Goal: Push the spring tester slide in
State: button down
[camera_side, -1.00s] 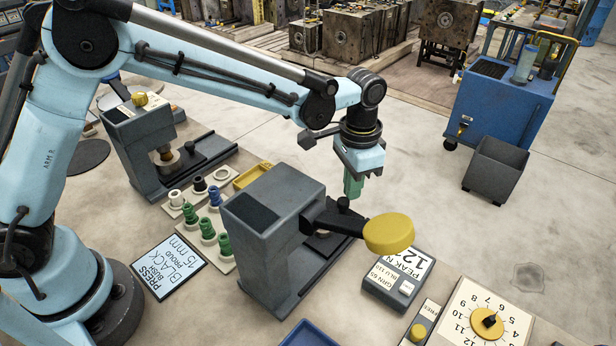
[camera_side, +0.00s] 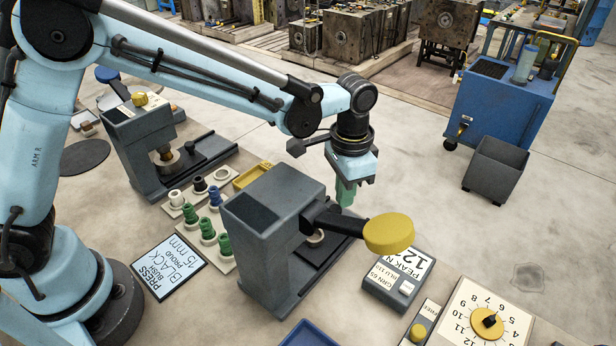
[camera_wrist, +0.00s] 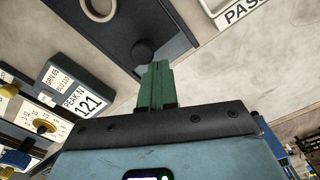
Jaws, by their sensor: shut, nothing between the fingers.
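The spring tester (camera_side: 262,240) is the grey machine at the centre of the side view, with a yellow-ended lever (camera_side: 388,234). Its dark slide (camera_side: 318,256) runs along the base under the lever, with a pale ring seat partly showing. In the wrist view the slide (camera_wrist: 165,22) fills the top, with the ring (camera_wrist: 100,8) and a round black knob (camera_wrist: 142,52). My gripper (camera_side: 346,194) points down with its green fingers shut and empty. Its fingertips are right beside the knob in the wrist view; I cannot tell whether they touch. In the side view the knob is hidden.
The PEAK N display (camera_side: 398,276) and a dial box (camera_side: 484,318) stand to the right. Bushes and springs on pale trays (camera_side: 208,228) stand left of the tester. A second grey machine (camera_side: 150,145) is behind them. Open floor lies beyond my gripper.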

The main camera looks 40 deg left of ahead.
jog(key=shift+s, duration=1.45)
jog(key=shift+s+d, duration=0.1)
jog(key=shift+s, duration=1.5)
jog(key=shift+w+r, duration=0.55)
jog(key=shift+w, duration=0.25)
jog(key=shift+w+r, duration=0.45)
jog(key=shift+w, duration=0.2)
jog(key=shift+r, duration=0.1)
